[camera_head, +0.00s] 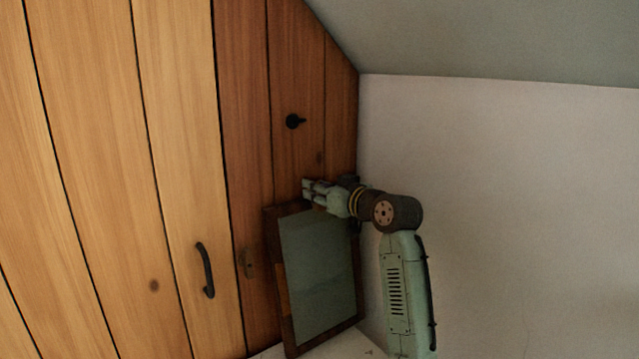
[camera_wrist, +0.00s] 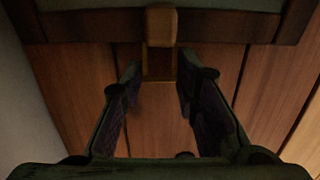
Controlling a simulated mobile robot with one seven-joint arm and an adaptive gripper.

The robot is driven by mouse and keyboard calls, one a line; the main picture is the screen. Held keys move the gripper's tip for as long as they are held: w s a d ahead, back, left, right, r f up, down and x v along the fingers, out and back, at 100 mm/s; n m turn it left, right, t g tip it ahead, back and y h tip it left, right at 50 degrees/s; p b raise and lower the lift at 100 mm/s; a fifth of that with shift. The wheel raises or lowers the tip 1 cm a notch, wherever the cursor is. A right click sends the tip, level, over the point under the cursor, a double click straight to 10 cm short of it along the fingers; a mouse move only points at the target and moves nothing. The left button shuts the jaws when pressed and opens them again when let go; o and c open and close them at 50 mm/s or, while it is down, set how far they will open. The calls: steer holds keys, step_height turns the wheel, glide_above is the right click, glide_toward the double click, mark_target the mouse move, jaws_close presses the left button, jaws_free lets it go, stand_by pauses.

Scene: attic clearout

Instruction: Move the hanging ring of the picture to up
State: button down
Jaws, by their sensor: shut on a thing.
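The picture (camera_head: 318,270) has a dark wooden frame and a grey-green face. It leans against the wooden plank wall, near the corner with the pale wall. In the wrist view the edge of its frame (camera_wrist: 90,27) crosses the top. A light brown mount sits on that edge, and the squarish hanging ring (camera_wrist: 161,78) extends from it between my fingers. My gripper (camera_head: 307,190) is at the picture's upper edge, in front of the planks; in the wrist view its fingertips (camera_wrist: 160,70) are on either side of the ring, shut on it. In the head view the ring is too small to make out.
A black peg (camera_head: 294,121) sticks out of the planks above the picture. A black handle (camera_head: 205,270) and a small latch (camera_head: 248,262) are on the planks to the left. The pale wall (camera_head: 500,200) is bare, and a sloped ceiling (camera_head: 480,35) closes the upper right.

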steer(key=shift+w+a+r+g+h+p, duration=0.15)
steer(key=shift+r+g+h+p, duration=0.25)
steer(key=shift+p, duration=0.55)
steer(key=shift+f+g, duration=0.2)
steer(key=shift+g, duration=0.2)
steer(key=c, duration=1.2)
jaws_free()
steer(key=shift+c, duration=0.2)
steer(key=v, duration=1.2)
steer(key=shift+c, duration=0.4)
